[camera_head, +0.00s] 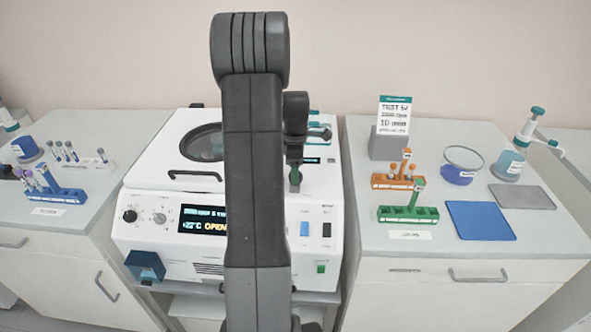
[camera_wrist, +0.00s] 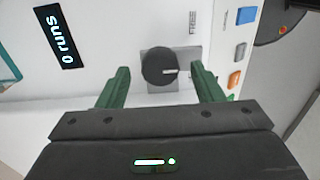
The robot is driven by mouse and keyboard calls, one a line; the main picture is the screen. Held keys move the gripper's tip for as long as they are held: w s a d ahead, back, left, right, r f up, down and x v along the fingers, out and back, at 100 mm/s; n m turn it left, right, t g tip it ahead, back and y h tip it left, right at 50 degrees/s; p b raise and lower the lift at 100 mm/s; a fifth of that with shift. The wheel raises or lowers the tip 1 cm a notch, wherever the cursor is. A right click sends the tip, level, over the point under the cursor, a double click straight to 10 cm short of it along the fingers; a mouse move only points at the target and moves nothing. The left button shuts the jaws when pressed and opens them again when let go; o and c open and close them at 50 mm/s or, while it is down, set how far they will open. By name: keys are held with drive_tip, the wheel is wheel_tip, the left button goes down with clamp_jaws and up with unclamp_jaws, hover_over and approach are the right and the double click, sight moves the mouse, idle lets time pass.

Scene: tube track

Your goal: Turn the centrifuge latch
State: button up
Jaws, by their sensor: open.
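The white centrifuge (camera_head: 180,240) stands in the middle of the head view, its display reading OPEN. In the wrist view, a round black latch knob (camera_wrist: 158,67) with a white mark pointing right sits on a grey plate labelled FREE. My gripper (camera_wrist: 159,70) is open, its two green fingers on either side of the knob with gaps visible; I cannot tell how deep they reach. In the head view my dark arm covers the panel between display and switches, hiding the latch. A green finger of my gripper (camera_head: 295,178) shows there.
Blue (camera_wrist: 246,15) and orange (camera_wrist: 236,78) buttons lie right of the knob, and a display (camera_wrist: 62,38) left. Side benches hold an orange rack (camera_head: 398,182), a green rack (camera_head: 405,214), a blue mat (camera_head: 480,220) and a blue tube rack (camera_head: 60,195).

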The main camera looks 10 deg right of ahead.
drive_tip(key=shift+f, duration=0.6)
drive_tip(key=c, duration=1)
